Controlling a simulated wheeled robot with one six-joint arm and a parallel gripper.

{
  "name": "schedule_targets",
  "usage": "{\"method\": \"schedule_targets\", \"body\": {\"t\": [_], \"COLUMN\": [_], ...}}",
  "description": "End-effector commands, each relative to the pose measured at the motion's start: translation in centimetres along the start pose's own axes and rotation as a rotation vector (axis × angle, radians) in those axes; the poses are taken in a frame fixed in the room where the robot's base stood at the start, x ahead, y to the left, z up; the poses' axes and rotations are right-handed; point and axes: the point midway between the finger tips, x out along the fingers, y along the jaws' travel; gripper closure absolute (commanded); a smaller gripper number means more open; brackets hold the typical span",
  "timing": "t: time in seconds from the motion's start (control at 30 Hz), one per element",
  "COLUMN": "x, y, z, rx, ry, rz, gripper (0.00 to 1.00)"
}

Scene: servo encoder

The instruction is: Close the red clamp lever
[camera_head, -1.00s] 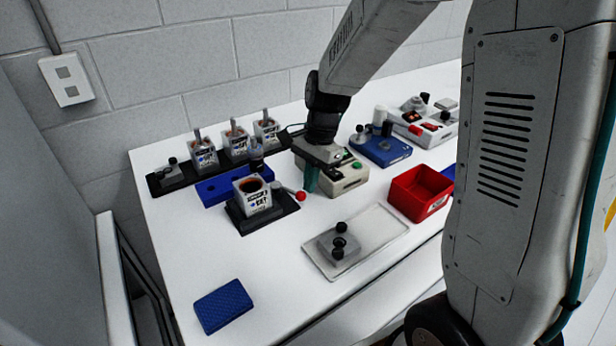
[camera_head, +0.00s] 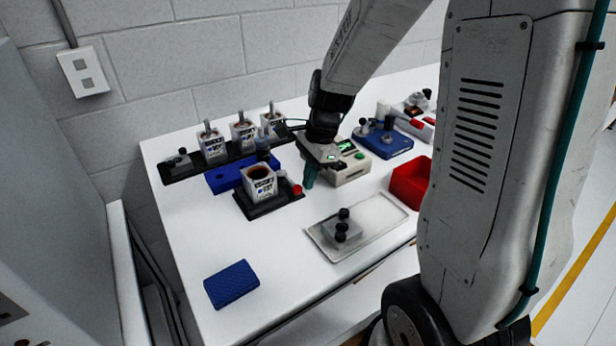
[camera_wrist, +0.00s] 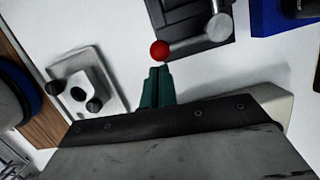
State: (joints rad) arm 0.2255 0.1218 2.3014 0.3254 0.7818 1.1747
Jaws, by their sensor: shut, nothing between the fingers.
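The red clamp lever has a round red knob (camera_head: 296,190) on a short silver arm, which shows more clearly in the wrist view (camera_wrist: 190,44). It sits on the right side of a black fixture (camera_head: 268,208) holding an open-topped, labelled white block (camera_head: 261,183). The lever's pivot is the silver post at the top of the wrist view. My gripper (camera_head: 309,182) has teal fingers, shut and empty, pointing down just right of the knob. In the wrist view, the fingertips (camera_wrist: 156,72) lie just short of the knob; I cannot tell whether they touch.
Behind the fixture are a blue tray (camera_head: 225,178) and a black rack with several units (camera_head: 211,145). A tester with a green button (camera_head: 349,168) stands close behind my gripper. A red bin (camera_head: 408,185) and a pale tray (camera_head: 380,215) lie right. The front-left table is clear around a blue pad (camera_head: 231,284).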

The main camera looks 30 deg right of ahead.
Motion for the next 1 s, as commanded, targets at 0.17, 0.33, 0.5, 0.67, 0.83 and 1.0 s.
{"method": "schedule_targets", "body": {"t": [0.17, 0.33, 0.5, 0.67, 0.83, 1.0], "x": [0.0, -0.3, -2.6, -5.8, -8.5, -9.8], "y": [0.0, 0.0, 0.0, 0.0, 0.0, 0.1], "z": [0.0, 0.1, 0.1, 0.2, 0.3, 0.3], "rx": [-0.001, -0.002, -0.004, -0.004, -0.005, -0.006], "ry": [0.0, 0.0, 0.001, 0.001, 0.0, 0.0], "rz": [0.0, -0.001, -0.004, -0.003, -0.001, 0.0], "gripper": [1.0, 1.0, 1.0, 1.0, 1.0, 1.0]}}
